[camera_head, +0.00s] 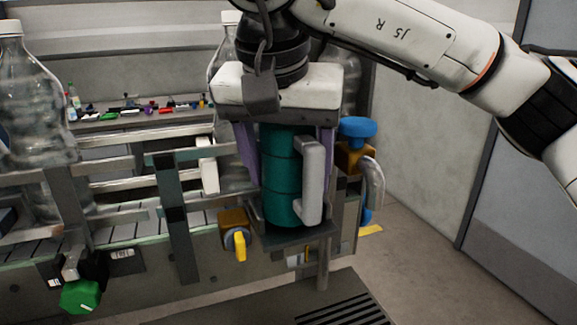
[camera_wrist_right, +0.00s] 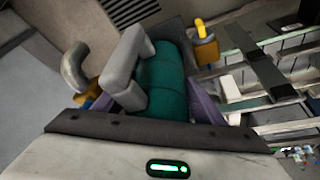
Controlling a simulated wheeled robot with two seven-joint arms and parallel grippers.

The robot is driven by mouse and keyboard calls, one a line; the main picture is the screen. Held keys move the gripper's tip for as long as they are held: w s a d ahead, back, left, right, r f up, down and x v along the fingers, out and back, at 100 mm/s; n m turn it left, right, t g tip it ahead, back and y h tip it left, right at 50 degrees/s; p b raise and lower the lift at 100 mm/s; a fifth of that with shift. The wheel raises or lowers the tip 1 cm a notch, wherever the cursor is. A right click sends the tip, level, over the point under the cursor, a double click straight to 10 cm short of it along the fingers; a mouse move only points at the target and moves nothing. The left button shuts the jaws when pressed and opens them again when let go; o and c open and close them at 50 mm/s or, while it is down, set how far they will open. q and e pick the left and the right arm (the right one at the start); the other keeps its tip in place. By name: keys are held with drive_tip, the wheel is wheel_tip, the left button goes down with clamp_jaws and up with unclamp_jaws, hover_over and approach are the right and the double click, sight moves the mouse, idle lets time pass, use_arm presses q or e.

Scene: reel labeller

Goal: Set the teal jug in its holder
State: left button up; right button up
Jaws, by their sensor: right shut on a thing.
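The teal jug (camera_head: 280,175), a ribbed cylinder with a light grey handle (camera_head: 311,180), is upright in the head view. My right gripper (camera_head: 288,150) comes down from above, with its purple fingers shut on either side of the jug. The jug and handle also show in the wrist view (camera_wrist_right: 165,80), between the fingers. A dark grey holder (camera_head: 310,236) on a post is directly under the jug at the end of the conveyor. The jug's base is at the holder, but I cannot tell whether it rests on it. My left gripper is not in view.
A blue-knobbed valve (camera_head: 357,128) with a grey curved pipe stands close right of the jug. A yellow-handled valve (camera_head: 239,243) is at its lower left. Conveyor rails (camera_head: 115,165) and clear bottles (camera_head: 28,110) lie left. Open floor (camera_head: 425,250) is at right.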

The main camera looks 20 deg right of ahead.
drive_tip(key=o, duration=1.5)
drive_tip(key=shift+o, duration=1.2)
drive_tip(key=shift+a, duration=0.1)
drive_tip(key=p+v, duration=0.1)
drive_tip(key=v, duration=0.8)
drive_tip(key=shift+w+r, duration=0.1)
drive_tip(key=shift+s+a+r, duration=0.2)
drive_tip(key=shift+s+r, duration=0.05)
drive_tip(key=shift+r, duration=0.35)
